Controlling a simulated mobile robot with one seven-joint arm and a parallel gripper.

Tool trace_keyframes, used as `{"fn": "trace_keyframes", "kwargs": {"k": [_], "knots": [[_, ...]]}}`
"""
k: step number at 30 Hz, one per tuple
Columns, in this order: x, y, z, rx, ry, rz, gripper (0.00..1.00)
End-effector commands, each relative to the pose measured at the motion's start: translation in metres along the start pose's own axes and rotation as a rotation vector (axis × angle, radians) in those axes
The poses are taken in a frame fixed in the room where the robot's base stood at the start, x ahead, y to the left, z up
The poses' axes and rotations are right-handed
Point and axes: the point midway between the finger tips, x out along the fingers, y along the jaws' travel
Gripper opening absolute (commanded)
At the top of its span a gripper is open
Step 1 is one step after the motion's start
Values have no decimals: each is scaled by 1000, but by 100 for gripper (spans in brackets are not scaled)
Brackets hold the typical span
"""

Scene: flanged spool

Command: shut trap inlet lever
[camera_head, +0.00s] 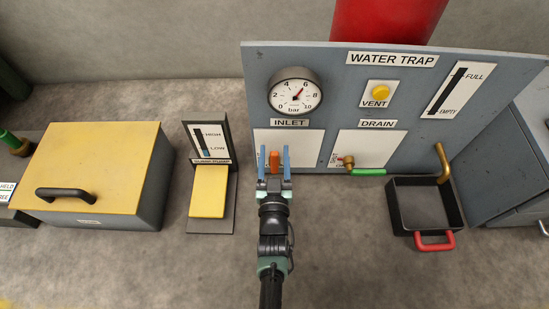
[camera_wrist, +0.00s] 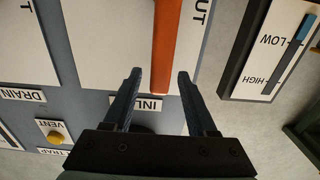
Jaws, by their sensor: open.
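The inlet lever is an orange bar (camera_head: 274,160) on the white plate under the INLET label (camera_head: 290,123) of the water trap panel. It also shows in the wrist view (camera_wrist: 167,45), where the picture is upside down and the bar runs from the top edge to between my fingertips. My gripper (camera_head: 274,151) is open, with one blue-grey finger on each side of the lever. In the wrist view my gripper (camera_wrist: 159,74) shows gaps between the bar and both fingers. The lever's pivot is hidden in the head view.
To the right, the drain has a green-handled brass valve (camera_head: 367,171) and a black tray with a red handle (camera_head: 434,242). To the left stand a HIGH/LOW gauge with a yellow pedal (camera_head: 208,191) and a yellow-lidded box (camera_head: 95,160). A pressure gauge (camera_head: 295,95) is above.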

Motion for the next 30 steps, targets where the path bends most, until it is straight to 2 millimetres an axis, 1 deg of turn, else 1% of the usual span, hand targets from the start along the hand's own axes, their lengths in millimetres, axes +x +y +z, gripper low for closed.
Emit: {"fn": "trace_keyframes", "kwargs": {"k": [10,14,15,17,18,20,30], "knots": [[2,1,-1,-1,0,2,57],[2,1,-1,-1,0,2,34],[2,1,-1,-1,0,1,27],[2,1,-1,-1,0,1,16],[2,1,0,-1,0,1,9],[2,0,0,-1,0,1,0],[2,0,0,-1,0,1,0]]}}
